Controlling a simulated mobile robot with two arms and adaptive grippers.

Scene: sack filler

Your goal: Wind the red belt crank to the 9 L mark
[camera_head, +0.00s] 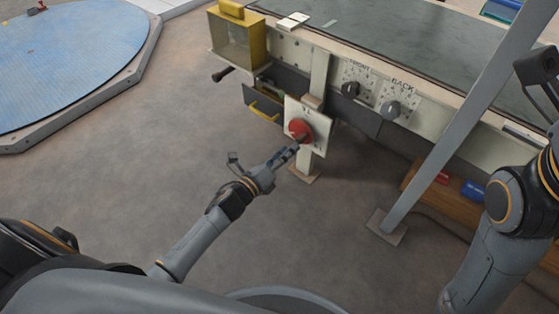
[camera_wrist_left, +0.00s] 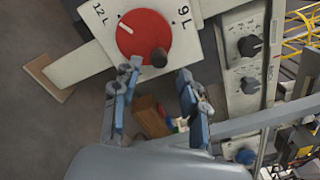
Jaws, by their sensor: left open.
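The red belt crank (camera_head: 300,127) is a round dial on a pale plate (camera_head: 319,108) fixed to a post at the front of the bench. In the left wrist view, the crank (camera_wrist_left: 138,31) has a dark handle knob (camera_wrist_left: 160,57) at its lower right. Its white pointer line (camera_wrist_left: 125,28) points up-left, towards the 12 L mark (camera_wrist_left: 100,14). The 9 L mark (camera_wrist_left: 182,17) is on the right of the plate. My left gripper (camera_head: 295,149) is open just before the crank. Its fingertips (camera_wrist_left: 158,74) lie either side of the knob; contact cannot be told.
The bench carries FRONT (camera_head: 350,89) and BACK (camera_head: 391,109) knobs right of the crank. A yellow box (camera_head: 237,38) stands at its left end. A slanted grey post (camera_head: 440,135) stands at right, near my right arm. Open floor lies left.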

